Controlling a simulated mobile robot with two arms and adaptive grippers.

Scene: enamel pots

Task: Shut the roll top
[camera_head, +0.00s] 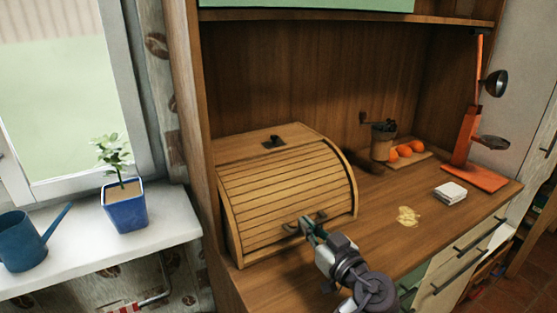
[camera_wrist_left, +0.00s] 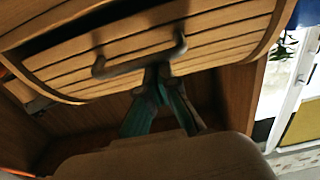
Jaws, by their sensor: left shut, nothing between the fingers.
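The roll top (camera_head: 285,185) is the curved, slatted wooden front of a bread box on the wooden counter. It is mostly down, and its slats also show in the wrist view (camera_wrist_left: 215,40). A dark gap shows in the wrist view along the slatted front's edge near the handle. The dark bar handle (camera_head: 318,216) sits low on the front; it also crosses the wrist view (camera_wrist_left: 125,65). My left gripper (camera_head: 308,226) is shut and empty, with its fingertips (camera_wrist_left: 158,74) at the handle, seemingly touching it. My right gripper is not in view.
A dark grinder (camera_head: 382,144), oranges (camera_head: 404,150) on a board, an orange lamp (camera_head: 468,140) and a white stack (camera_head: 450,193) stand to the right. A yellowish patch (camera_head: 407,216) lies on the counter. A potted plant (camera_head: 125,205) and watering can (camera_head: 22,243) stand on the sill.

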